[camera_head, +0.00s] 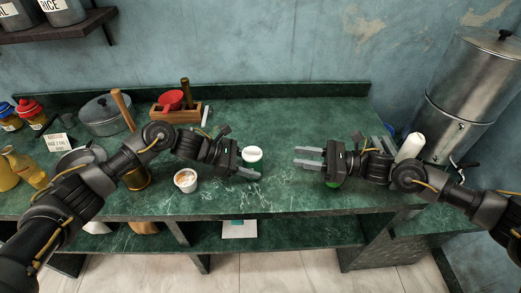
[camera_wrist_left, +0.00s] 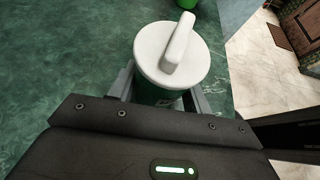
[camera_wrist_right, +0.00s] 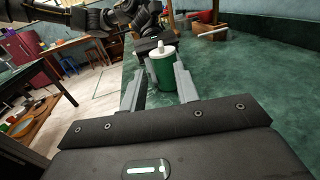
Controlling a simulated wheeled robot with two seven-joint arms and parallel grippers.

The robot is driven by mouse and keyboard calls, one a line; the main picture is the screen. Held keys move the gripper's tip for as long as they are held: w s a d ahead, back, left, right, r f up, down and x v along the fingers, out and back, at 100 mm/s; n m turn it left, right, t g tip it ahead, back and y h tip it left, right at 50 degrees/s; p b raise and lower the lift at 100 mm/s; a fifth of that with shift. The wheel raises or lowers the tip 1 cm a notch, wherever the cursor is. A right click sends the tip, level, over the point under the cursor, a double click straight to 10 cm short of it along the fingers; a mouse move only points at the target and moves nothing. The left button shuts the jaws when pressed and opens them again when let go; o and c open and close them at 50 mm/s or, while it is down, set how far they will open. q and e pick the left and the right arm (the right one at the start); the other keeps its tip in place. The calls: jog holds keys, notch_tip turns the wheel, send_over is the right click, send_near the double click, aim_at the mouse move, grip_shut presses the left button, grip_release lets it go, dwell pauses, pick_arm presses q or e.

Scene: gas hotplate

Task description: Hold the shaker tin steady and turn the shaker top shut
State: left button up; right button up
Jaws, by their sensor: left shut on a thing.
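The shaker tin (camera_head: 253,163) is a green cylinder standing upright on the green marble counter. The white shaker top (camera_head: 252,153) sits on it, with a raised bar across it that shows clearly in the left wrist view (camera_wrist_left: 172,52). My left gripper (camera_head: 253,172) is shut around the tin's body, below the top. My right gripper (camera_head: 296,157) is open and empty, to the right of the tin and apart from it, with its fingers pointing at it. In the right wrist view the green tin (camera_wrist_right: 162,70) shows beyond the fingers.
A small white cup (camera_head: 186,180) stands left of the tin. A wooden box (camera_head: 176,115) with a red scoop (camera_head: 171,100) and a grey pot (camera_head: 103,115) are at the back left. A white cylinder (camera_head: 410,147) and a metal urn (camera_head: 470,90) stand at the right. The counter between the grippers is clear.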

aim_at(261, 154)
jog(key=x, duration=1.2)
jog(key=shift+f, duration=0.1)
grip_shut()
